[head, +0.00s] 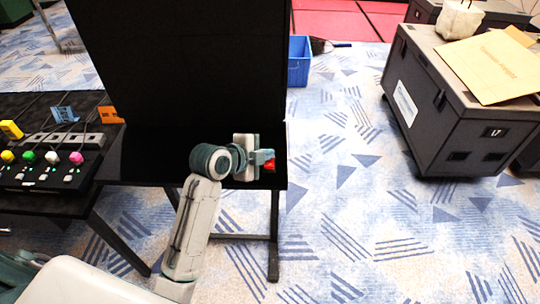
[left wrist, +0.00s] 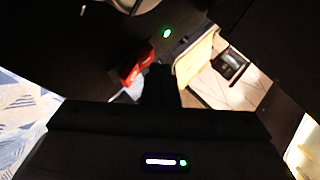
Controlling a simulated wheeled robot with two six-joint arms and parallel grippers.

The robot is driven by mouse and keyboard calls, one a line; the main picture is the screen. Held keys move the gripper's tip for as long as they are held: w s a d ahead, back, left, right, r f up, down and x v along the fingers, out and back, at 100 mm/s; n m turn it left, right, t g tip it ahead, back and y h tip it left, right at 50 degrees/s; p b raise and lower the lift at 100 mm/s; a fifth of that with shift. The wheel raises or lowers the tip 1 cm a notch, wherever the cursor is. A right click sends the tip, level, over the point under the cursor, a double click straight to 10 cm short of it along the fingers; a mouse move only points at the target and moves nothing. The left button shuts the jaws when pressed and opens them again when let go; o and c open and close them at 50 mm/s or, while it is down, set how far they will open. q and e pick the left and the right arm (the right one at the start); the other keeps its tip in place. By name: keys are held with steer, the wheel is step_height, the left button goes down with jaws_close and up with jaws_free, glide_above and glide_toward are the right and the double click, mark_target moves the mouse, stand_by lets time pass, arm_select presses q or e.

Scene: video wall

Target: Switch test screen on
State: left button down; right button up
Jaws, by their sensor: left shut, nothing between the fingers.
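A large black panel (head: 180,60), which looks like the test screen, stands on a black table (head: 140,165); no picture shows on the side I see. My left gripper (head: 268,157) is shut and empty at the panel's lower right corner. A small red object (head: 269,166) is at the fingertips, partly hidden by them. In the left wrist view my shut fingers (left wrist: 158,85) point at a dark surface. The red object (left wrist: 133,65) is beside them, and a small green light (left wrist: 167,33) glows beyond. I cannot tell whether the fingers touch anything. My right gripper is out of view.
A control desk (head: 40,170) with several coloured knobs and cables is at the left. A blue bin (head: 298,62) stands behind the panel. A dark case (head: 450,110) with an orange-tan folder (head: 492,68) stands at the right. The patterned carpet between is clear.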

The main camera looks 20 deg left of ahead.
mark_target(266, 166)
arm_select(q)
steer(key=shift+s+r+p, duration=0.25)
steer(key=shift+r+p, duration=0.35)
steer(key=shift+r, duration=0.1)
steer(key=r+p, duration=0.1)
steer(key=s+r+p, duration=0.1)
steer(key=r+p, duration=0.3)
steer(key=shift+s+d, duration=0.25)
steer(key=shift+d, duration=0.05)
steer(key=shift+f, duration=0.1)
